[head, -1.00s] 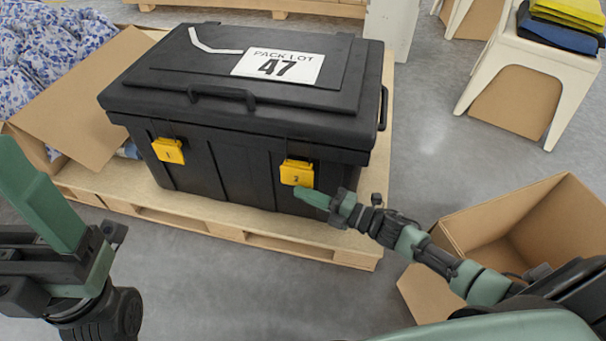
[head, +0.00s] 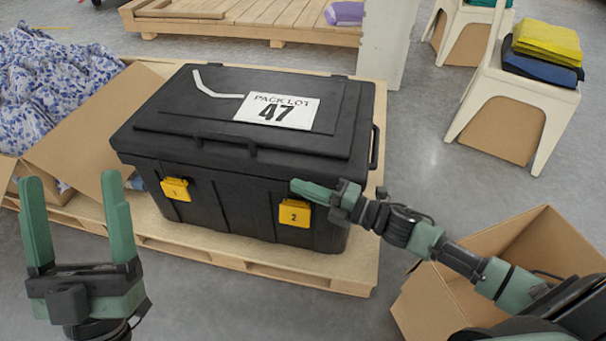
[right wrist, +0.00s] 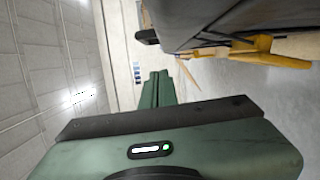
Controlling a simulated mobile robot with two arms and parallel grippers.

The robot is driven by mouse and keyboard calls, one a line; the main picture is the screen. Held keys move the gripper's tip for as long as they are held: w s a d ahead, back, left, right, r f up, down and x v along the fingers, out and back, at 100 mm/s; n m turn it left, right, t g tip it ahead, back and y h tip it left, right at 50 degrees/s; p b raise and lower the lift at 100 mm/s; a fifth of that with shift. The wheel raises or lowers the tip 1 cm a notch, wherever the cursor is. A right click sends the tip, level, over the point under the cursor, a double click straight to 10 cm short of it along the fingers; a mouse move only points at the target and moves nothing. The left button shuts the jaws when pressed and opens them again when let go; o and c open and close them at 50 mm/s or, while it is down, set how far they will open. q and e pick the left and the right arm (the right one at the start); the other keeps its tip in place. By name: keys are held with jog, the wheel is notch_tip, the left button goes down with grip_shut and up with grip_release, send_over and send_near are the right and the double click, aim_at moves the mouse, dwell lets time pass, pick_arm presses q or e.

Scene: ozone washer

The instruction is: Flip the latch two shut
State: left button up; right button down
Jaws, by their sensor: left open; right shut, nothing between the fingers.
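Latch two (head: 294,213) is a yellow plate marked 2 on the right of the black case's front. Its number faces outward, and its top edge is close below the lid rim. My right gripper (head: 300,187) is shut and empty, its tips just above latch two in the head view; I cannot tell if they touch. In the right wrist view its green fingers (right wrist: 157,88) are together, with a yellow latch part (right wrist: 255,48) apart to their right. Latch one (head: 175,189), also yellow, is on the case's left front. My left gripper (head: 75,190) is open and empty, away at lower left.
The black case (head: 225,205) stands on a wooden pallet (head: 345,270), its lid (head: 200,113) down. An open cardboard box (head: 440,300) is below my right arm. A box with patterned cloth (head: 50,90) lies left. Grey floor is clear in front.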

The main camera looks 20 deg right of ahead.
pick_arm(q)
jog(key=shift+w+d+f+g+y+p, duration=0.15)
jog(key=shift+w+f+g+y, duration=0.15)
jog(key=shift+w+f+g, duration=0.45)
jog(key=shift+w+d+f+g+y+p, duration=0.15)
jog(key=shift+w+f+g+y, duration=0.15)
jog(key=shift+w+f+g, duration=0.45)
pick_arm(e)
jog(key=shift+r, duration=1.2)
pick_arm(q)
jog(key=shift+w+a+f, duration=0.1)
jog(key=shift+w, duration=0.05)
pick_arm(e)
jog(key=shift+a, duration=0.1)
